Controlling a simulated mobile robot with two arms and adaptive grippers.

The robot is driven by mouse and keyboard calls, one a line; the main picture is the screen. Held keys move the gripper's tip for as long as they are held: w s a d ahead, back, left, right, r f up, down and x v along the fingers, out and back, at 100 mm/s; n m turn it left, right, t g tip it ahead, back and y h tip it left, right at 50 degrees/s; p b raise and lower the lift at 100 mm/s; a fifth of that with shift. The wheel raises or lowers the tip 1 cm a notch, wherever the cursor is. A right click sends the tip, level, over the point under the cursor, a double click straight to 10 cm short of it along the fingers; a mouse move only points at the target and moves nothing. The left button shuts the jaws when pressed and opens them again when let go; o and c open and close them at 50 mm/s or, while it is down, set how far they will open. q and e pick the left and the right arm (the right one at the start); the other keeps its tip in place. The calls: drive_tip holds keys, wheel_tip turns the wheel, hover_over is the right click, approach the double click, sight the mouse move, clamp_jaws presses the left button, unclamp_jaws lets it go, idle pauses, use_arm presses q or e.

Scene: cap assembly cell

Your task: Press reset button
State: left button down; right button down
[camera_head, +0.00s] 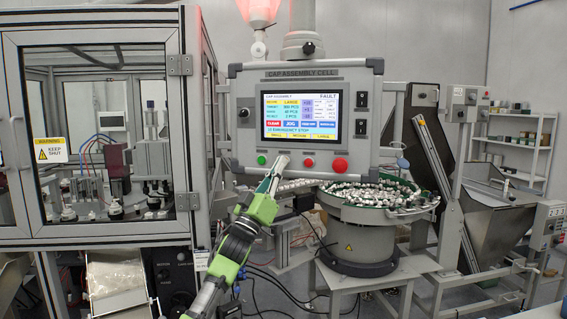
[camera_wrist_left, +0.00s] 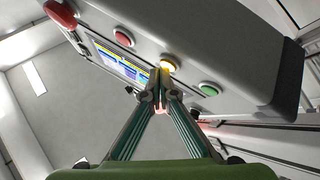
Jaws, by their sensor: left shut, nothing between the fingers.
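The control panel (camera_head: 310,115) carries a row of buttons under its screen (camera_head: 300,115). No label naming the reset button is readable. My left gripper (camera_head: 281,162) is shut and empty, its fingertips pointing up at the button row between green and red. My right gripper is not in view.
The screen reads FAULT with an emergency stop line. A bowl feeder (camera_head: 362,240) full of caps stands below right of the panel. A glazed machine enclosure (camera_head: 185,130) stands at the left. Black switches (camera_head: 361,112) sit on the panel's right side.

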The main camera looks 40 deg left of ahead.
use_arm(q)
drive_tip(key=shift+s+d, duration=0.15)
drive_tip(key=shift+s, duration=0.15)
drive_tip(key=s+d, duration=0.2)
drive_tip(key=s, duration=0.3)
drive_tip(key=shift+s+d, duration=0.25)
